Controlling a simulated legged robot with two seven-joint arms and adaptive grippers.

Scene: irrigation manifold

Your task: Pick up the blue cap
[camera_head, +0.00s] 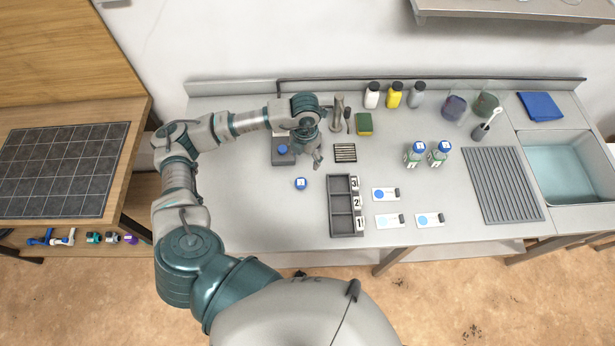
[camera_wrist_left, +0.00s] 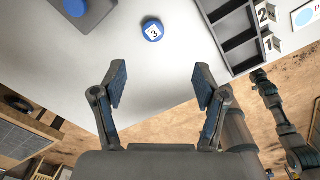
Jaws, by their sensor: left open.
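A blue cap (camera_head: 301,183) with a white label lies on the grey worktop, left of the numbered rack. In the left wrist view the blue cap (camera_wrist_left: 152,31) shows a "3" on its label. Another blue round piece (camera_head: 282,150) sits on a small grey block; the block's blue piece (camera_wrist_left: 75,7) is at the top left of the wrist view. Two bottles (camera_head: 414,154) have labelled blue tops. My left gripper (camera_head: 318,161) is above the worktop, beyond the cap. In the wrist view its fingers (camera_wrist_left: 160,82) are spread and empty, with the cap ahead of them.
A dark rack (camera_head: 346,235) with compartments marked 1, 2 and 3 stands right of the cap. Several cards lie right of it. A slotted block (camera_head: 345,153) and a green-yellow sponge (camera_head: 364,124) are further back.

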